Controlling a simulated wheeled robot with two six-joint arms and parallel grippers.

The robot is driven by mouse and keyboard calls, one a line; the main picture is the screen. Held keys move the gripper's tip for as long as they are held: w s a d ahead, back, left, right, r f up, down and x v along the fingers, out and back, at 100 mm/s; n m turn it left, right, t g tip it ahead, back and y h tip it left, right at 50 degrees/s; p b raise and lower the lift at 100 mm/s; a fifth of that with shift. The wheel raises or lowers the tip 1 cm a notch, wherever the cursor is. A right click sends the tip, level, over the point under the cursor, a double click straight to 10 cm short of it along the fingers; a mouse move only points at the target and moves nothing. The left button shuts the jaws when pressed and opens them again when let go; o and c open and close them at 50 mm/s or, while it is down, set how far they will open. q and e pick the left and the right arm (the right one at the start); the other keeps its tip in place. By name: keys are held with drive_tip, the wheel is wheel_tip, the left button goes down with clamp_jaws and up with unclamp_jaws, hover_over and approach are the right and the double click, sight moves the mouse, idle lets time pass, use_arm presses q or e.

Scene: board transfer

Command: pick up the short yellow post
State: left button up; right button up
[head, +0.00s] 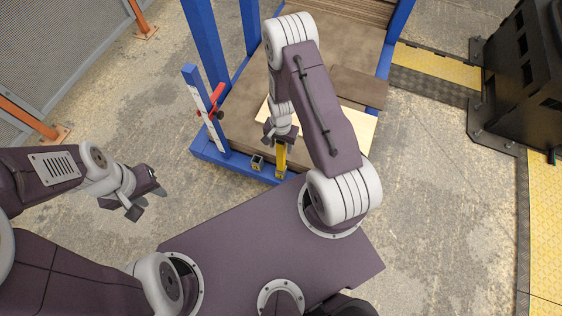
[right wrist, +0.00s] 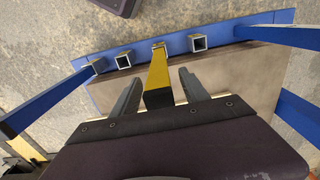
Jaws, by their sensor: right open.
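The short yellow post (head: 281,157) stands upright at the front beam of the blue rack in the head view. In the right wrist view the yellow post (right wrist: 158,72) shows a dark end nearest the camera, and its far end meets a small socket on the blue beam. My right gripper (head: 281,134) is at the post's upper part. The right wrist view shows this gripper (right wrist: 160,91) open, with one finger on each side of the post and gaps between. My left gripper (head: 146,201) hangs over bare floor at the left, fingers apart and empty.
The blue rack (head: 238,168) carries brown boards (head: 245,108) behind the post. Empty square sockets (right wrist: 198,43) line its beam. A blue-white upright with a red handle (head: 216,98) stands left of the post. A black cabinet (head: 522,75) stands at right; floor between is clear.

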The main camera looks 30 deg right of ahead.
drive_tip(key=shift+f, duration=0.55)
drive_tip(key=shift+r, duration=0.1)
clamp_jaws()
idle(0.9)
